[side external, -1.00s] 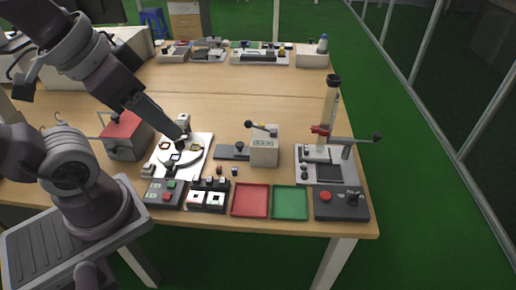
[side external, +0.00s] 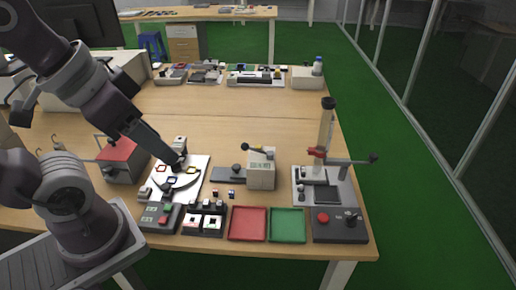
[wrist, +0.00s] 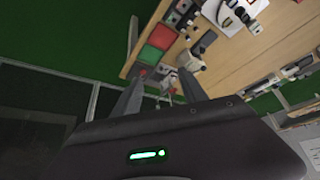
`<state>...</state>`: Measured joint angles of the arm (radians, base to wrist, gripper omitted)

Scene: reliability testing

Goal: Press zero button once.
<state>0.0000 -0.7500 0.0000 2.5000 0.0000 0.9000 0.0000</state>
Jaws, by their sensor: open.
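The zero button cannot be made out, as the labels are too small to read. A grey control box (side external: 160,216) with a green and a red button sits at the table's front left. Beside it stands a dark unit with two white-faced parts (side external: 204,219). Another dark box (side external: 338,224) at the front right has a red button (side external: 323,217) and a knob. In the side view the dark end of my arm reaches over the white plate (side external: 196,195); the fingers are not clear there. In the wrist view my gripper (wrist: 161,78) is open, with nothing between its fingers.
A red tray (side external: 248,238) and a green tray (side external: 287,239) lie at the front edge. A tall press-like fixture (side external: 326,140) with a side lever stands behind the right box. A beige block (side external: 262,170) stands mid-table. The wood behind it is clear.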

